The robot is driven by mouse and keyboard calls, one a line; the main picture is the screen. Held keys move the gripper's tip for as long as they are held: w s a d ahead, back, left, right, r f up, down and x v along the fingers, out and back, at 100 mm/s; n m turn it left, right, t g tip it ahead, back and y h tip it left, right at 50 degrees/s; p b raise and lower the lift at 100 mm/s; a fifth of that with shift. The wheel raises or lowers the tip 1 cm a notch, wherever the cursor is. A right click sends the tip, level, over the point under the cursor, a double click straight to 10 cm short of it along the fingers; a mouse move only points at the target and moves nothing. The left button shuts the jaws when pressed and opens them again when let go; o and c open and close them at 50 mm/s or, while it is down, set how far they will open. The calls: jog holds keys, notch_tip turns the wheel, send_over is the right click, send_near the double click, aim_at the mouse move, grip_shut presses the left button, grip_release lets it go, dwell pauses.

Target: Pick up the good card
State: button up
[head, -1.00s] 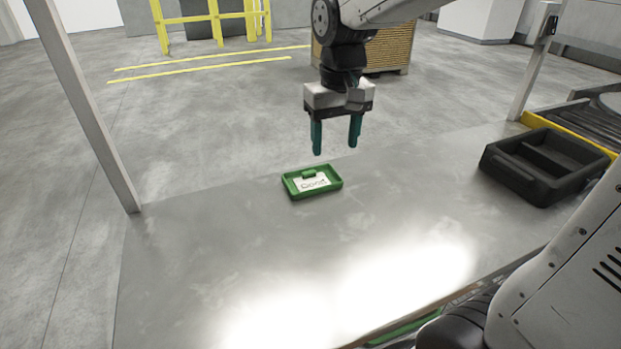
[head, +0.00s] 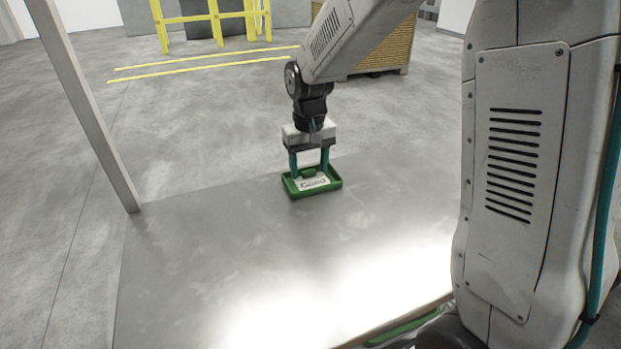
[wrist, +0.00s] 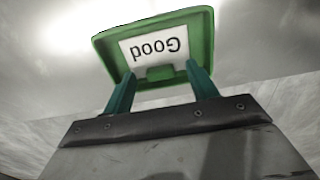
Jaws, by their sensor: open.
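The good card (head: 312,184) is white with the word "Good" and lies in a small green tray (head: 322,193) on the grey table. The wrist view also shows the card (wrist: 155,50), its text upside down, inside the green tray (wrist: 205,35). A green tab (wrist: 160,73) stands at the card's edge. My gripper (head: 309,176) is open, with its teal fingers pointing down at the tray's far side. In the wrist view its fingers (wrist: 160,82) lie on either side of the tab, apart from it. Whether the fingertips touch the tray I cannot tell.
The grey table (head: 200,250) is clear around the tray, with a bright glare at its front. A pale post (head: 85,110) stands at the table's left edge. A slatted yellow-brown crate (head: 385,50) and yellow rails (head: 212,22) are farther back.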

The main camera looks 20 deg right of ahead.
jog(key=shift+f, duration=0.3)
jog(key=c, duration=1.1)
jog(key=shift+o, duration=0.2)
jog(key=shift+r, duration=0.15)
notch_tip(320, 180, up, 3)
jog(key=shift+r, duration=0.15)
jog(key=s, duration=0.5)
jog(key=s+a+r, duration=0.1)
jog(key=s, duration=1)
jog(key=shift+a+r, duration=0.25)
jog(key=shift+a, duration=0.05)
